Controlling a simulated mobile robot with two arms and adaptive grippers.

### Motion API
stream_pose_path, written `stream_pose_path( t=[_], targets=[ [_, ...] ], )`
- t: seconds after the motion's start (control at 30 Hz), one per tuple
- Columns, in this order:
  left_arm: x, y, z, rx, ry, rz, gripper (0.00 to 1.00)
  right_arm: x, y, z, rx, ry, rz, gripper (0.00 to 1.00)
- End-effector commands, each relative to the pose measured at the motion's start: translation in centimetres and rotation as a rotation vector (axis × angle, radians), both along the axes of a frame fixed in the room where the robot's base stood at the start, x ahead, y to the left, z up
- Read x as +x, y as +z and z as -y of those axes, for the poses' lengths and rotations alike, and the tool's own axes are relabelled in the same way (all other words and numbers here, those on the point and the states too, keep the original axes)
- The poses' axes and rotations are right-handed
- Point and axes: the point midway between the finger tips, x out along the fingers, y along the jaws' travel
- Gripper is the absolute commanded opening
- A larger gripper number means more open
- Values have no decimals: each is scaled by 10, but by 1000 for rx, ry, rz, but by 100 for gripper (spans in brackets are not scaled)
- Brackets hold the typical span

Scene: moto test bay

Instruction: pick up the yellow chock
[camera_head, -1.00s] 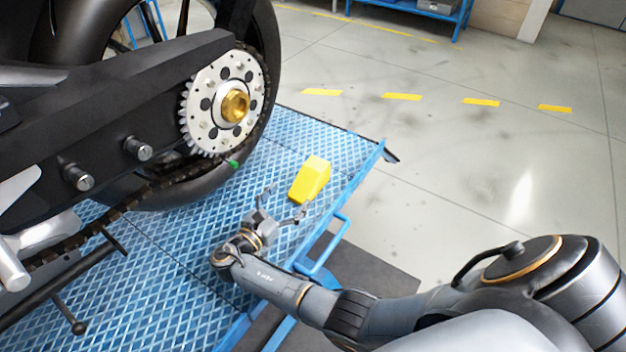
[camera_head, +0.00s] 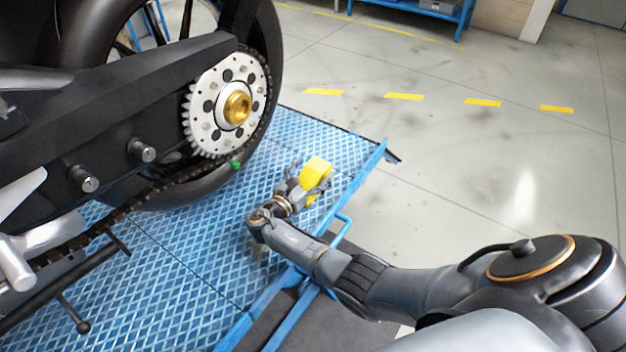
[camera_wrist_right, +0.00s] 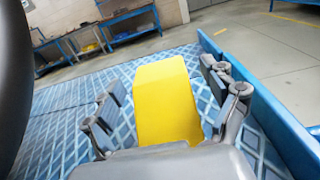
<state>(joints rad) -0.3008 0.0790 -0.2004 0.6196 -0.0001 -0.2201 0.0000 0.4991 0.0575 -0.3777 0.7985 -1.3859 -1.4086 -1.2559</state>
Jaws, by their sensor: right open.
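The yellow chock (camera_head: 316,171) sits on the blue lift platform (camera_head: 290,135), near its right edge and behind the motorcycle's rear wheel. My right gripper (camera_head: 310,180) is open around the chock's near part, one finger on each side. In the right wrist view the chock (camera_wrist_right: 166,100) stands between the two open fingers of my right gripper (camera_wrist_right: 165,95), with a visible gap on the left and a smaller one on the right. The gripper's palm hides the chock's lower near end. My left gripper is not in view.
The motorcycle's rear wheel and sprocket (camera_head: 228,105) stand left of the chock. The platform's raised blue edge rail (camera_head: 368,170) runs close on the right. A blue workbench (camera_head: 420,12) stands far back. The grey floor beyond is clear.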

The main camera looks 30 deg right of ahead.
Motion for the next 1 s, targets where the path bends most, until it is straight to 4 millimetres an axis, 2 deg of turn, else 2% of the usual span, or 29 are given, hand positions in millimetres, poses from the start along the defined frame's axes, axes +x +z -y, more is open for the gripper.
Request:
stream_pose_path(
  t=[0.07,0.1,0.4,0.47,0.77,0.87,1.0],
  targets=[
    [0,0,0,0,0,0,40,0,0,0,0,0,0,85],
    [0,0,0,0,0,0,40,0,0,0,0,0,0,81],
    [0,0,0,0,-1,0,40,0,0,-1,1,0,0,20],
    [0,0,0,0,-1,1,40,0,1,0,-1,0,2,10],
    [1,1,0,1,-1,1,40,0,3,0,-1,-1,2,10],
    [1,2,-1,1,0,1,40,0,8,0,-1,-1,3,10],
    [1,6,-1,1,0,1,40,0,24,0,0,-1,7,10]
  ],
)
